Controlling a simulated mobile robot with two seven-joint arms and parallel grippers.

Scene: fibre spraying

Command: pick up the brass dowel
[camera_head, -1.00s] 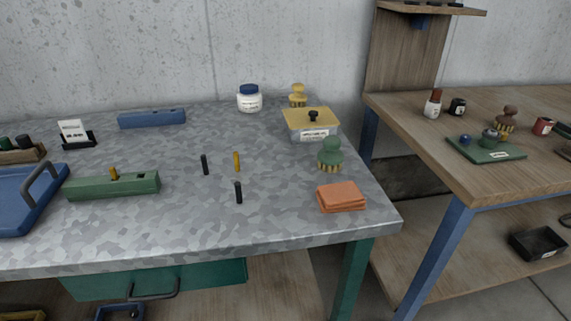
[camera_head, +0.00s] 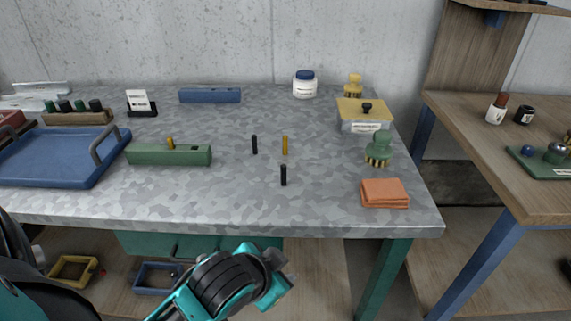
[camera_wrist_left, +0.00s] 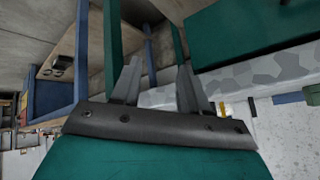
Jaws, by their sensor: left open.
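A brass dowel (camera_head: 285,145) stands upright on the grey mottled tabletop, near the middle. Two black dowels stand close to it, one to its left (camera_head: 254,145) and one nearer the front edge (camera_head: 283,175). Another brass-coloured peg (camera_head: 170,143) sticks up from the green block (camera_head: 150,155). My left gripper (camera_head: 280,269) is in front of the table, low and well apart from the dowel. In the left wrist view its two fingers (camera_wrist_left: 158,82) are spread with nothing between them. My right gripper is not in view.
A blue tray (camera_head: 55,178) lies at the left. An orange cloth stack (camera_head: 384,193), a green brush (camera_head: 378,152) and a yellow-lidded box (camera_head: 362,127) stand at the right. The table's front edge (camera_head: 230,224) lies between my left gripper and the dowels. The front middle tabletop is clear.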

